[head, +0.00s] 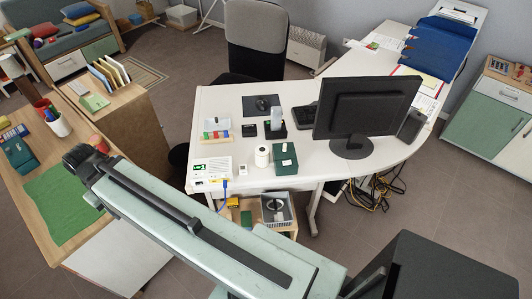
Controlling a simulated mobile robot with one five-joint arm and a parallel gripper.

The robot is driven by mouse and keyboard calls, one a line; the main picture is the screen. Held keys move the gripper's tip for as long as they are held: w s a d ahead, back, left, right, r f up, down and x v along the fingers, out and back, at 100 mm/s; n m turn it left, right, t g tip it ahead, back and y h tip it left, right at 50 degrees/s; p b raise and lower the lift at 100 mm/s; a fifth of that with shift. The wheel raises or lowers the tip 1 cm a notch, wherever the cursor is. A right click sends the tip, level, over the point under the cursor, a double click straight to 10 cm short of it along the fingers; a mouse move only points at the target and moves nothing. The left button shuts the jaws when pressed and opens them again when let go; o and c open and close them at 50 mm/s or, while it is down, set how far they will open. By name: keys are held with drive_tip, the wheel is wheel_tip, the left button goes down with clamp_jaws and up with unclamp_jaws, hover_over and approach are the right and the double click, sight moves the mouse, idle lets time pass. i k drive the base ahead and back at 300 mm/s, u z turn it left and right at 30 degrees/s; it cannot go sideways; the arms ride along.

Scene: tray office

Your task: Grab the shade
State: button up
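No shade can be made out for certain. A grey-brown, rounded shape (10,66) at the left edge, above the wooden table, may be a lamp shade, but it is too small and cut off to tell. My arm reaches from the bottom middle up to the left. Its dark far end, where my gripper (80,157) seems to be, shows above the table's green mat. The fingers cannot be made out, and nothing is seen held there.
The wooden table (25,165) bears a green mat (62,203), a pencil cup (58,124) and a dark green box (19,157). A white desk (222,101) with a monitor (366,108) stands in the middle. Cables (374,190) lie beneath it. Floor is open at the right.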

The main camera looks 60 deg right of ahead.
sight(262, 152)
drive_tip(key=z, duration=0.15)
drive_tip(key=k, duration=0.55)
drive_tip(key=u, duration=0.9)
